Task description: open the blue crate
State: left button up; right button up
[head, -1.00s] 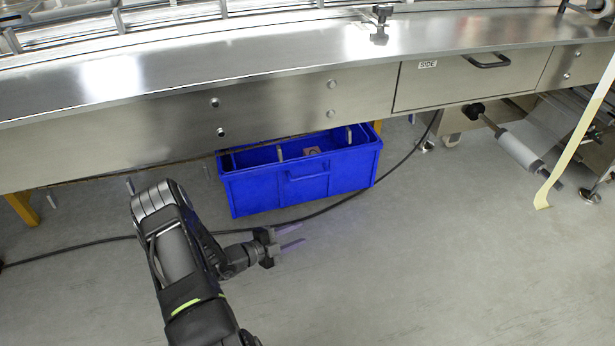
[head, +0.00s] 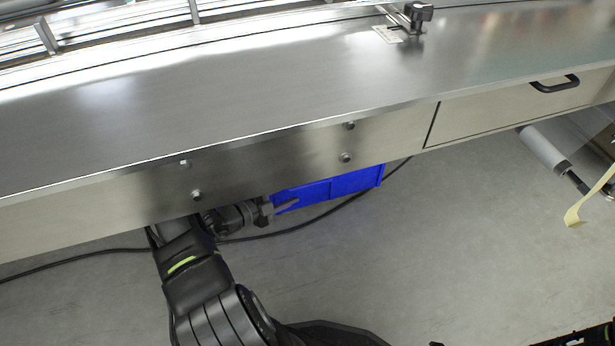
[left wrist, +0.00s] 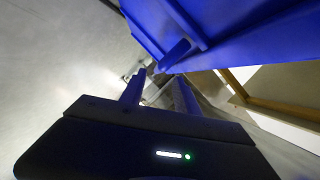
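My left gripper (head: 286,205) is at the left part of the crate's front. In the wrist view its two fingers (left wrist: 160,78) are apart, with the bar just beyond their tips. I see nothing held, and I cannot tell whether they touch the bar.
The steel bench (head: 230,120) overhangs the crate and my left wrist. A drawer with a black handle (head: 556,84) is at its right. A black cable (head: 320,215) runs along the floor. The floor in front of the crate is mostly clear.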

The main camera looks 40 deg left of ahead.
aim_at(303, 187)
pick_arm(q)
jog(key=b+x, duration=0.3)
jog(key=x, duration=0.4)
jog(key=shift+s+d, duration=0.1)
jog(key=shift+w+d, duration=0.1)
jog(key=shift+w, duration=0.35)
jog(key=shift+c, duration=0.2)
grip_shut()
dwell(1.1)
